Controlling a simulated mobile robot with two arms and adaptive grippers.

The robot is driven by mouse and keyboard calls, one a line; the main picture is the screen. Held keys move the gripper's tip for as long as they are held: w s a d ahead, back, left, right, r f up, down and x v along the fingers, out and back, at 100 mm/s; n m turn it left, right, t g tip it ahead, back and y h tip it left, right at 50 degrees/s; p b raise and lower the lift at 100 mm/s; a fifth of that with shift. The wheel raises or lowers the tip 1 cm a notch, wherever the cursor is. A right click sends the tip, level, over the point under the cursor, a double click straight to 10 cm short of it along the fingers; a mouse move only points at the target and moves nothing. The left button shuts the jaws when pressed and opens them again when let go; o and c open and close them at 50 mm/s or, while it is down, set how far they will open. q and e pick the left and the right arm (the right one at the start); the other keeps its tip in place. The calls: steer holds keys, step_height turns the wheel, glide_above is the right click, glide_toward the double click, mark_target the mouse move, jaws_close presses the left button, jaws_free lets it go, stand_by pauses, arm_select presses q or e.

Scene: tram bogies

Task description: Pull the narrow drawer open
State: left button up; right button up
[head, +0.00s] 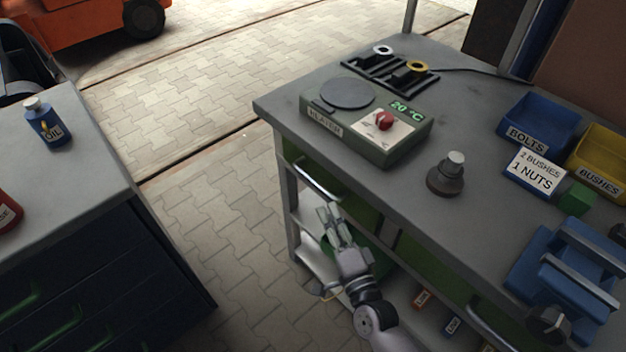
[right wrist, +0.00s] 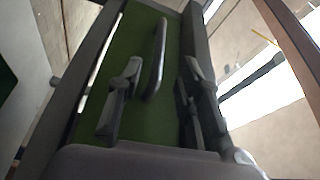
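The narrow drawer (head: 300,161) is the green-fronted one at the left end of the grey workbench, under the top; it looks closed. Its pale bar handle (head: 318,182) runs across the front. My right gripper (head: 331,210) is just below and in front of this handle. In the right wrist view the fingers of the right gripper (right wrist: 161,88) are apart, with the handle (right wrist: 158,58) ahead between them against the green front (right wrist: 128,50). No contact with the handle can be made out. My left gripper is not in view.
On the workbench (head: 390,194) stand a heater (head: 345,131), a dark stepped part (head: 446,176), a blue bolts bin (head: 541,118) and a blue vise (head: 565,265). A second drawer handle (head: 490,328) is at lower right. Paved floor (head: 215,205) lies clear left of the workbench.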

mark_target(313, 179)
steer(key=x, duration=1.1)
steer(key=shift+w+f, duration=0.1)
steer(key=shift+w, duration=0.15)
steer(key=shift+c, duration=0.3)
jaws_close()
